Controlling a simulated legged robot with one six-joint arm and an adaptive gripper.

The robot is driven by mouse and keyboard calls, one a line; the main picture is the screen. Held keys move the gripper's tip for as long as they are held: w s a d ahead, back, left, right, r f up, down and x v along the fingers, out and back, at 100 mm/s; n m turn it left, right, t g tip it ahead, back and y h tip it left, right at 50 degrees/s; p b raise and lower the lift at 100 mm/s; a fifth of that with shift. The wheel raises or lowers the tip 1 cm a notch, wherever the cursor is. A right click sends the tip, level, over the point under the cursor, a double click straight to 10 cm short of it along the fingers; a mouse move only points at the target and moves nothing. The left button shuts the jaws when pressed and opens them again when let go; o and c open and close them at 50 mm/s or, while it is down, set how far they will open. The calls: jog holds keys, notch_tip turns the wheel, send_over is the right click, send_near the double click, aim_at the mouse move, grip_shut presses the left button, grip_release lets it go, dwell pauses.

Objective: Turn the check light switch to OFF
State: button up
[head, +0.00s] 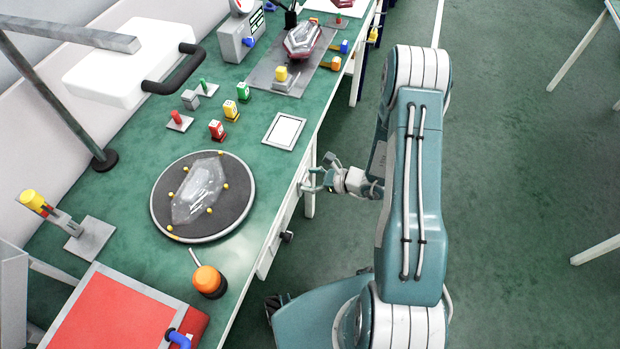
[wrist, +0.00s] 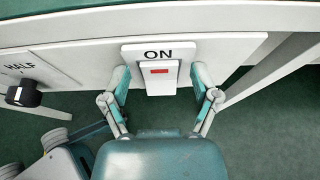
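The check light switch is a white rocker plate (wrist: 160,72) with a red mark under the word ON, on the front panel below the bench top in the wrist view. My gripper (wrist: 160,88) is open, with one finger on each side of the switch. The fingers look close to the panel; I cannot tell whether they touch it. In the head view my gripper (head: 318,178) is at the bench's front edge, and the switch is hidden there.
A black knob (wrist: 24,94) marked HALF is on the panel to the left.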

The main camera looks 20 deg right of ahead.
grip_shut()
jog(key=c, duration=0.8)
grip_release()
jog(key=shift+o, duration=0.2)
jog(key=shift+d, duration=0.1)
jog(key=shift+s+d+f+t+y, duration=0.1)
jog(key=shift+f+t+y, duration=0.15)
jog(key=shift+t+y, duration=0.25)
jog(key=shift+s+d+f+t+y, duration=0.15)
jog(key=shift+t+y, duration=0.3)
jog(key=shift+y, duration=0.25)
jog(key=shift+d+f+t+y, duration=0.1)
jog(key=shift+t+y, duration=0.35)
jog(key=shift+y, duration=0.25)
jog(key=o, duration=1.1)
jog(key=shift+o, duration=0.2)
